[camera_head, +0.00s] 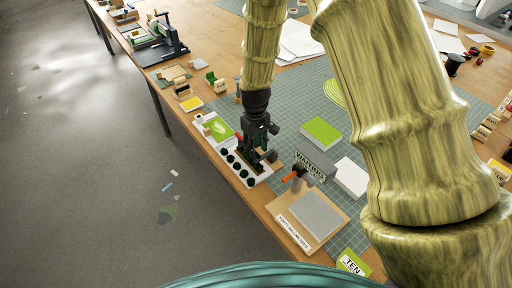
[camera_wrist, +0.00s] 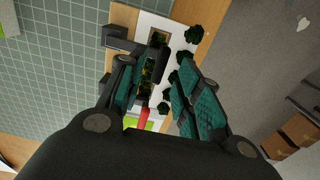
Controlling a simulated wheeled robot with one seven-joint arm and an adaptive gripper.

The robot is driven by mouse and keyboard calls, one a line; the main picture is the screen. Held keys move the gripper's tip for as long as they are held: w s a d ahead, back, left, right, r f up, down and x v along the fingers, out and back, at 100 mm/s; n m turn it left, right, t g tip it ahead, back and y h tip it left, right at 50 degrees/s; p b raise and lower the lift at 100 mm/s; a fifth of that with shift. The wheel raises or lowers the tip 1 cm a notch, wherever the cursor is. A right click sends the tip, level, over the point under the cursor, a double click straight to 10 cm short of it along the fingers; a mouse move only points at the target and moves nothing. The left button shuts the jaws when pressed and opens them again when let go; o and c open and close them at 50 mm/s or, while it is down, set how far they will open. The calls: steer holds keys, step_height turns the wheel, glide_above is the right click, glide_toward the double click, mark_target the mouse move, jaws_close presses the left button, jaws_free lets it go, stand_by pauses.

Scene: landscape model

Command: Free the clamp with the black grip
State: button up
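My gripper (camera_head: 256,154) points down over a white model board (camera_head: 262,178) at the table's near edge. In the wrist view its teal-padded fingers (camera_wrist: 155,68) are spread apart. A dark clamp with a black grip (camera_wrist: 162,66) lies between them, with a red part (camera_wrist: 143,117) lower down and a dark grey block-like end (camera_wrist: 115,38) at the left. I cannot tell whether the fingers touch it. In the head view the gripper mostly hides this clamp; a dark part (camera_head: 269,156) shows beside the fingers.
Several dark green bushes (camera_head: 236,168) line the board, close to one finger. Right of it, a clamp with an orange grip (camera_head: 291,177) stands by a grey block marked WAITING (camera_head: 316,164) and a wooden board (camera_head: 283,213). A green-topped block (camera_head: 321,131) sits on the cutting mat (camera_head: 290,112).

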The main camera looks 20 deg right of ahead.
steer(key=shift+f, duration=1)
jaws_close()
